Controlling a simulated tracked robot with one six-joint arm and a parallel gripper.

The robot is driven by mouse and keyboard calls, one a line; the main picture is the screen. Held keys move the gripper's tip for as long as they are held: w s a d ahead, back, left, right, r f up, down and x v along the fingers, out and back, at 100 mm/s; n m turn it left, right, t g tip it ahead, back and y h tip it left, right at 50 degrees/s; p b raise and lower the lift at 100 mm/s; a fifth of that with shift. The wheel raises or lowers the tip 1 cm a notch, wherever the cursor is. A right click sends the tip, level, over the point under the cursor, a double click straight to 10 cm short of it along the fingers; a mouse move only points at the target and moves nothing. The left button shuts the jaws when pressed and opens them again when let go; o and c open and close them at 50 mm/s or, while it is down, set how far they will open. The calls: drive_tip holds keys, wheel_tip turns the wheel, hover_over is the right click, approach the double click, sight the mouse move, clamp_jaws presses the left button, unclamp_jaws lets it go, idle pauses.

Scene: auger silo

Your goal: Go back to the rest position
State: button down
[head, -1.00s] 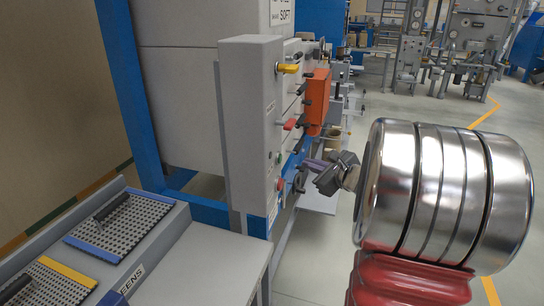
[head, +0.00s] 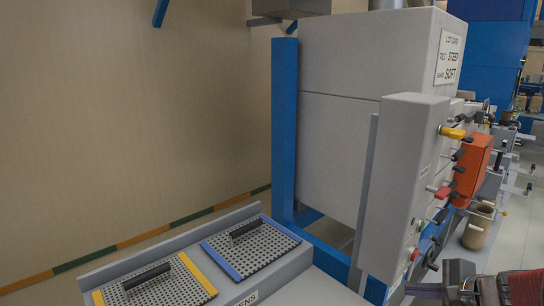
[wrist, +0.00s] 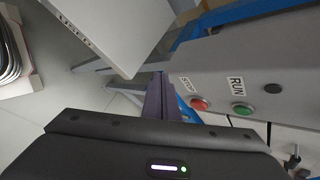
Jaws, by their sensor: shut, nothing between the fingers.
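My gripper (wrist: 160,86) shows in the wrist view as purple fingers closed together, with nothing visible between them. It points past the grey control panel, apart from the red STOP button (wrist: 199,104) and the green RUN button (wrist: 242,108), which lie to its right. In the head view, a dark and purple part of my gripper (head: 460,272) shows at the lower right edge, below the grey control panel (head: 405,190); most of my arm is out of that view.
A grey bench at lower left holds a yellow-edged screen (head: 155,285) and a blue-edged screen (head: 250,248). The panel's orange box (head: 473,170) and several levers stick out on the right. A blue post (head: 285,130) stands behind. The wrist view shows a grey tabletop (wrist: 125,30) and bare floor.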

drive_tip(key=s+a+r+n+g+h, duration=0.1)
drive_tip(key=s+a+r+n, duration=0.1)
drive_tip(key=s+a+n, duration=0.6)
drive_tip(key=s+a+r+n+g+h, duration=0.2)
drive_tip(key=s+a+n, duration=0.5)
drive_tip(key=a+n, duration=0.5)
drive_tip(key=a+r, duration=0.1)
drive_tip(key=a, duration=0.2)
drive_tip(key=shift+s+r+g, duration=0.15)
drive_tip(key=shift+s+g, duration=0.15)
drive_tip(key=shift+s, duration=0.05)
